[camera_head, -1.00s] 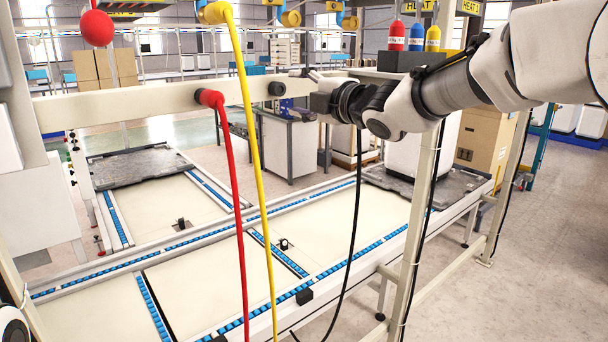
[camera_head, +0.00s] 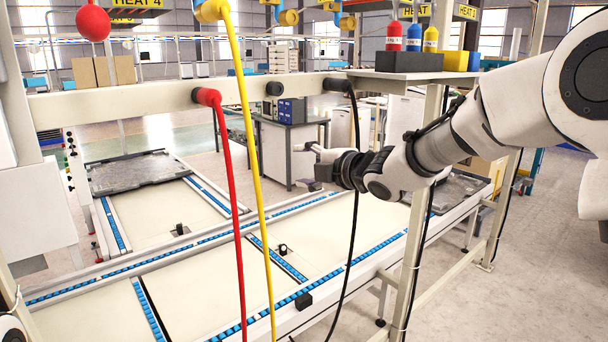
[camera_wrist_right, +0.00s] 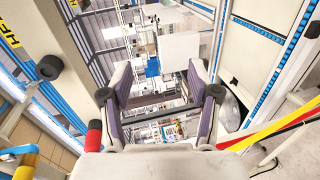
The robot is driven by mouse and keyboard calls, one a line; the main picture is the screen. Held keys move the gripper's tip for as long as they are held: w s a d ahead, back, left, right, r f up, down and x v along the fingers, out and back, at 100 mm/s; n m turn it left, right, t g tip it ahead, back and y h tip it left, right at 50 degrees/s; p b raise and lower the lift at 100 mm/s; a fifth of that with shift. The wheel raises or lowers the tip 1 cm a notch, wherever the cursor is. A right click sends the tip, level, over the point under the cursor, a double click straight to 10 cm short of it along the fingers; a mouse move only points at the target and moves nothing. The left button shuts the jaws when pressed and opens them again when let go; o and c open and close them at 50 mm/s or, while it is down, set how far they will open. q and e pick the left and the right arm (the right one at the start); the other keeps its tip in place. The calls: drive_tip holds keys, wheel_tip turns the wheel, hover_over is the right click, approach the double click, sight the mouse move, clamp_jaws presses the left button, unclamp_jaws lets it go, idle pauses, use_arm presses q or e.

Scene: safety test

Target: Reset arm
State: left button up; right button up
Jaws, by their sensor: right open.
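My right arm comes in from the right in the head view. Its gripper (camera_head: 308,167) hangs in the air just below the beige crossbeam, close to the black cable. In the right wrist view the two fingers (camera_wrist_right: 160,88) stand wide apart with nothing between them. The black plug (camera_head: 338,85) sits at the crossbeam, above and right of the gripper, with its black cable (camera_head: 354,160) hanging down. I cannot tell whether the cable touches the gripper. My left gripper is not in view.
The crossbeam (camera_head: 150,101) carries a red plug (camera_head: 206,97) with a hanging red cable, and a yellow cable (camera_head: 250,130) hangs beside it. A shelf (camera_head: 415,77) holds red, blue and yellow bottles. An upright post (camera_head: 420,200) stands below my arm. The conveyor (camera_head: 200,290) lies beneath.

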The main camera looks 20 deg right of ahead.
drive_tip(key=shift+w+f, duration=0.2)
drive_tip(key=shift+f, duration=0.6)
drive_tip(key=shift+s, duration=0.1)
